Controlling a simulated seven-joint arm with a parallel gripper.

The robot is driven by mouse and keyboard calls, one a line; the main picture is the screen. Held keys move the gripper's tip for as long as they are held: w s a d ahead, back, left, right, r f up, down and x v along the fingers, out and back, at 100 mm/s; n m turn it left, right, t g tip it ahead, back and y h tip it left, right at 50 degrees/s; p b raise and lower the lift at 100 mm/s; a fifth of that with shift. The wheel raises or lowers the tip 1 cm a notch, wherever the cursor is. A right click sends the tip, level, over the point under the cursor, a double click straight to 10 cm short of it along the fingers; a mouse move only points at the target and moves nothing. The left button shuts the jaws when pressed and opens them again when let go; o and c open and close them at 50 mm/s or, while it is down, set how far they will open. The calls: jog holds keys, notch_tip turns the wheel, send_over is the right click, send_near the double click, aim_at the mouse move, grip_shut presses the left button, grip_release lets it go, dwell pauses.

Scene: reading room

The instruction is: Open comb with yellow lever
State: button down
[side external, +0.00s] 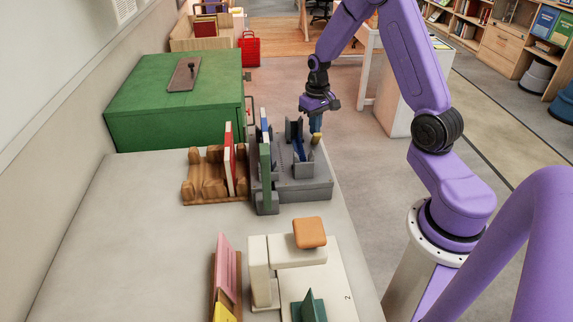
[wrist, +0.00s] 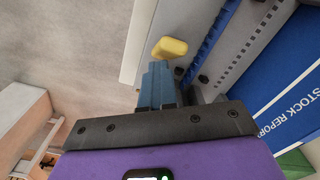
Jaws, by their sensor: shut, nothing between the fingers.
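The grey binding machine (side external: 305,188) stands on the right part of the table beyond the white press. Its blue comb (side external: 299,150) stands in the middle of it; a blue toothed strip (wrist: 208,42) shows in the wrist view. The yellow lever (side external: 316,138) is at the machine's right side; its rounded yellow end shows in the wrist view (wrist: 170,47). My gripper (side external: 316,128) points down just above the lever. In the wrist view my blue fingers (wrist: 158,80) are together and empty, with the yellow end just past their tips. I cannot tell whether they touch it.
A blue "STOCK REPORT" cover (wrist: 290,105) is close on the right in the wrist view. Left of the machine are a wooden rack (side external: 203,178) with a red book and a green cabinet (side external: 165,105). A white press (side external: 290,252) stands nearer. Open floor lies right of the table.

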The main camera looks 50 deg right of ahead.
jog(key=shift+s+f, duration=0.15)
jog(key=shift+w+d, duration=0.6)
jog(key=shift+d, duration=0.05)
notch_tip(320, 180, up, 10)
dwell(0.8)
